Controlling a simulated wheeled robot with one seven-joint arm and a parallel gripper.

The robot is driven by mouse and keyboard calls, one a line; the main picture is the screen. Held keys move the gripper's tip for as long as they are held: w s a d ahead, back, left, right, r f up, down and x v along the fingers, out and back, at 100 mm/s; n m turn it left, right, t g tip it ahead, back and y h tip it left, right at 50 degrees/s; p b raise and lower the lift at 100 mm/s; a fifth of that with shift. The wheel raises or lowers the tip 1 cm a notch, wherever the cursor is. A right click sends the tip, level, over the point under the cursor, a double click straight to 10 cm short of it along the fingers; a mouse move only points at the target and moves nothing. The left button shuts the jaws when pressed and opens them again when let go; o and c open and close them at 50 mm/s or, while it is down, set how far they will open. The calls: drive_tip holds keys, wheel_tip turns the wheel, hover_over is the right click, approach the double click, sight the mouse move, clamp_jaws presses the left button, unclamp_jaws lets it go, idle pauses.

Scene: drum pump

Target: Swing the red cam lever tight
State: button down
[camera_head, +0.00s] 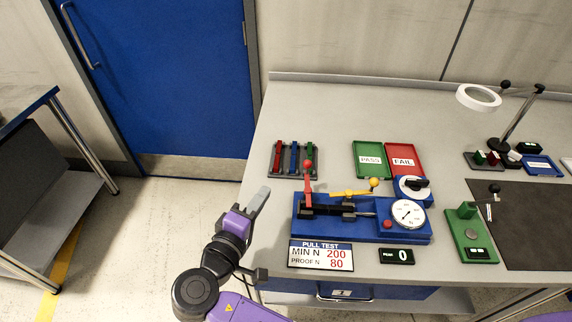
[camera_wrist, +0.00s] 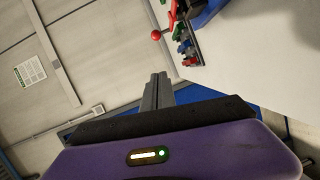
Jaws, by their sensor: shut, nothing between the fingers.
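The red cam lever (camera_head: 308,183) stands upright at the left end of the blue pull tester (camera_head: 340,228), with a red ball on top. Its red ball also shows in the wrist view (camera_wrist: 156,35), near the top. A second lever, yellow (camera_head: 350,193), lies nearly level to its right. My gripper (camera_head: 262,196) is shut and empty, left of the tester over the bench's left edge. It is apart from the red lever. Its grey fingers also show in the wrist view (camera_wrist: 158,88).
A rack of red, blue and green pieces (camera_head: 293,158) lies behind the tester. Green PASS (camera_head: 369,147) and red FAIL (camera_head: 402,148) trays are at the back. A sign (camera_head: 320,256) and readout (camera_head: 396,257) lie in front. The bench (camera_head: 335,120) is bare toward the back left.

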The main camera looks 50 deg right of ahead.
sight(309, 182)
drive_tip(key=shift+w+d+f+p, duration=0.15)
drive_tip(key=shift+d+f+p, duration=0.35)
drive_tip(key=shift+d, duration=1.7)
drive_tip(key=shift+w+d+f+p, duration=0.2)
drive_tip(key=shift+d+p, duration=0.55)
drive_tip(key=shift+d, duration=1.4)
drive_tip(key=shift+w+d+f+p, duration=0.1)
drive_tip(key=shift+d+f+p, duration=0.45)
drive_tip(key=shift+d, duration=1.65)
